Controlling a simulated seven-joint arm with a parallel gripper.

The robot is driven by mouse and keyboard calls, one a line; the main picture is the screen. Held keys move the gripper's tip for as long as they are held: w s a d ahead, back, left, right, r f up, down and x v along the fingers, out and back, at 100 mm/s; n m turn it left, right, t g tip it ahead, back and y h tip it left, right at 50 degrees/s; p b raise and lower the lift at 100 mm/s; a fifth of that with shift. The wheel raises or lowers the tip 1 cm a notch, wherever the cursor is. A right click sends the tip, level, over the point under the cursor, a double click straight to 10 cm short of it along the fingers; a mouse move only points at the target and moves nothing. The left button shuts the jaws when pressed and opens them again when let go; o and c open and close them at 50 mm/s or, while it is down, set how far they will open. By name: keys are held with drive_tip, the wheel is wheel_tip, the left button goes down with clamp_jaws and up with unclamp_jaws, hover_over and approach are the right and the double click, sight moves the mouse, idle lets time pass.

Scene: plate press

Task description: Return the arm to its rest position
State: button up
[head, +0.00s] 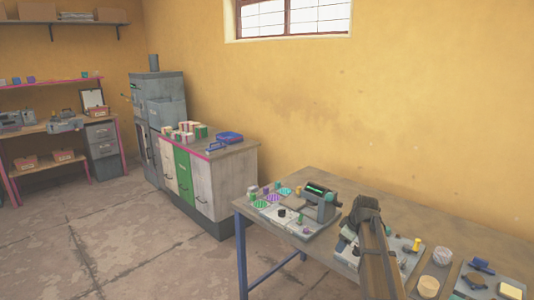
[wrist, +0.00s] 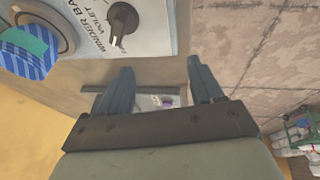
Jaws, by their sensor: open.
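My gripper (wrist: 160,82) shows in the wrist view with its two dark fingers spread apart and nothing between them. In the head view my arm rises from the lower right over the workbench (head: 410,210), with its dark end (head: 365,210) to the right of the press machine (head: 320,203). My fingertips are hidden in that view. In the wrist view a light panel (wrist: 165,30) with a black knob (wrist: 122,20) and printed lettering lies just beyond the fingers.
Colored discs and small pots (head: 268,198) lie left of the machine. Trays with a pale bowl (head: 442,256), a yellow peg (head: 416,245) and other small parts lie right of my arm. A cabinet (head: 205,185) with boxes stands behind left. Open floor (head: 130,245) lies at left.

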drive_tip(key=w+a+f+t, duration=0.1)
drive_tip(key=a+f, duration=0.2)
drive_tip(key=a, duration=0.4)
drive_tip(key=a+f, duration=0.3)
drive_tip(key=a, duration=0.4)
drive_tip(key=s+a+f+g, duration=0.1)
drive_tip(key=s+f, duration=0.4)
drive_tip(key=f, duration=0.4)
drive_tip(key=s+d+f+m+g+h, duration=0.15)
drive_tip(key=s+f+m+g, duration=0.4)
drive_tip(key=s+f, duration=1.7)
drive_tip(key=s+d+f+m+g, duration=0.1)
drive_tip(key=s+f, duration=0.3)
drive_tip(key=s, duration=1)
drive_tip(key=s+d+f+m+g, duration=0.1)
drive_tip(key=s+f+m+g, duration=0.2)
drive_tip(key=s, duration=1.2)
drive_tip(key=shift+f+g, duration=0.65)
drive_tip(key=shift+f, duration=0.2)
